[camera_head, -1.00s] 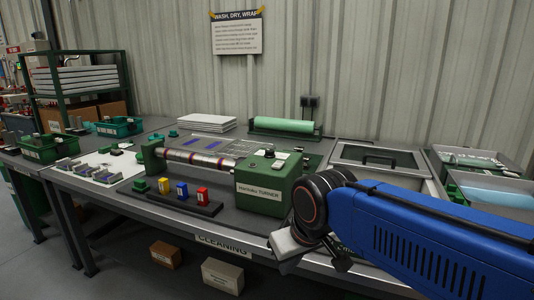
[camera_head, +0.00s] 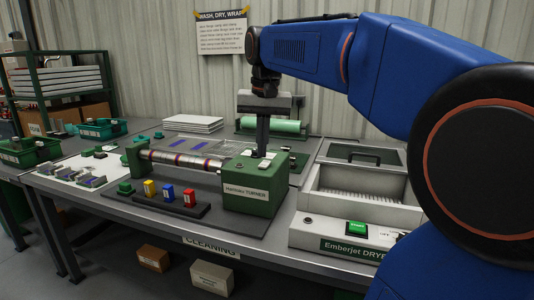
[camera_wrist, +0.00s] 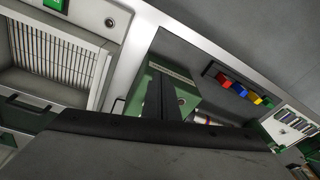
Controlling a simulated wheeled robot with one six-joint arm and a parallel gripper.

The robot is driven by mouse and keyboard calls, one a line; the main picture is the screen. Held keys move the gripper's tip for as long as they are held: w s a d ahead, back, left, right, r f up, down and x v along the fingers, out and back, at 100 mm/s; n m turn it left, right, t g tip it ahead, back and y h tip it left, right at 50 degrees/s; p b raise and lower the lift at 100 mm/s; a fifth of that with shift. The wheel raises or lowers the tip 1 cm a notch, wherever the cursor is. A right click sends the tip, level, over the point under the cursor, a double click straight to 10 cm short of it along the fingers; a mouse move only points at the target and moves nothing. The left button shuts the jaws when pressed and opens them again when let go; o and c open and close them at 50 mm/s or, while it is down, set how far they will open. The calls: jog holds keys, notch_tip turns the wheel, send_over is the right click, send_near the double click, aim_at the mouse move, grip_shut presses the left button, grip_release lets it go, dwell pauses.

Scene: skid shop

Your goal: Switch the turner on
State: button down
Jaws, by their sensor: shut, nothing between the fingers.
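The turner (camera_head: 252,200) is a green box labelled "TURNER" on a dark mat, with a shiny banded metal roller (camera_head: 190,161) reaching left to a green end block. My gripper (camera_head: 259,153) is shut and empty, pointing straight down at the rear part of the box's top. Its tips are at or just above that surface; I cannot tell whether they touch. In the wrist view, the dark fingers (camera_wrist: 167,97) cover part of the green box (camera_wrist: 186,98).
A holder with yellow, blue and red blocks (camera_head: 169,194) stands in front of the roller. The Emberjet dryer (camera_head: 345,237), with a green start button, is close on the right. A green roll (camera_head: 275,126) lies behind the turner.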

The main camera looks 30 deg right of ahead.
aim_at(267, 162)
jog(key=w+d+r+m+g, duration=0.1)
jog(key=w+d+r+m, duration=0.2)
jog(key=w+d+r, duration=0.4)
jog(key=w+d, duration=0.1)
jog(key=w, duration=0.2)
jog(key=shift+r+m+g, duration=0.2)
jog(key=shift+m+g, duration=0.2)
notch_tip(267, 162, down, 14)
jog(key=shift+f, duration=0.1)
dwell(0.3)
